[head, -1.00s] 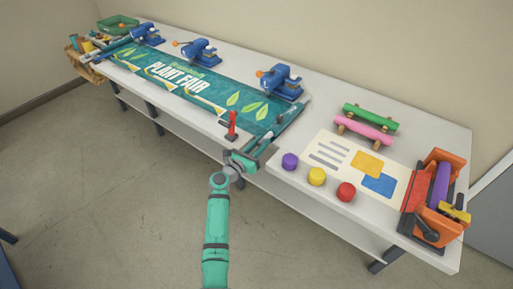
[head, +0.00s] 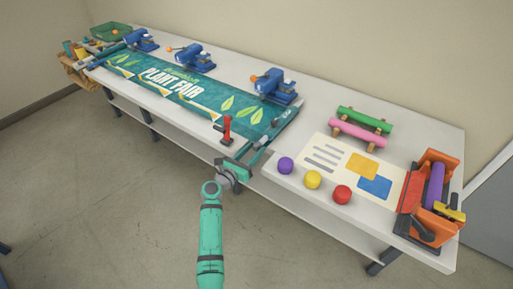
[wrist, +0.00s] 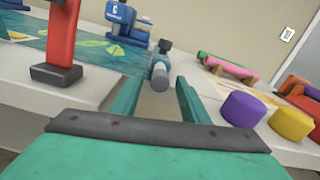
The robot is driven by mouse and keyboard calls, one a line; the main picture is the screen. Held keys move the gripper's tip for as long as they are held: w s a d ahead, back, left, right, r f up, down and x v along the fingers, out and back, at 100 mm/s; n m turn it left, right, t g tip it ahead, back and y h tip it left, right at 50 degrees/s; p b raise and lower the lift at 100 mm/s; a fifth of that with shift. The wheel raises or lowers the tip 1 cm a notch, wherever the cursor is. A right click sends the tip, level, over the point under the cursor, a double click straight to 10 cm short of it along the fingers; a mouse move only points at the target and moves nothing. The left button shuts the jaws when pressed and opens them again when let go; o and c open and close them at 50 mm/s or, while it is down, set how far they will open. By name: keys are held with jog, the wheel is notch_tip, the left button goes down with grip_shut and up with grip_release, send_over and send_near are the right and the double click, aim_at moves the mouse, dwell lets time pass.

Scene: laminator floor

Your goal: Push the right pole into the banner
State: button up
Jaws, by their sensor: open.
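The teal banner (head: 190,88), lettered "PLANT FAIR", lies flat along the table. The right pole (head: 286,118) lies at the banner's right end, and its near end points towards my gripper. In the wrist view the right pole (wrist: 160,76) shows a round grey end with a dark knob behind it. My gripper (head: 258,150) is at the table's front edge, in line with the pole. In the wrist view my gripper (wrist: 160,92) is open, with one finger on each side of the pole's end line. I cannot tell how far the pole sits inside the banner.
A red upright handle (head: 227,130) stands close left of my gripper. Purple (head: 286,165), yellow (head: 313,180) and red (head: 342,195) knobs lie to the right. Blue clamp-like devices (head: 273,86) line the back. An orange machine (head: 432,200) stands at the right end.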

jog(key=v, duration=0.8)
jog(key=shift+s, duration=0.2)
jog(key=shift+a, duration=0.1)
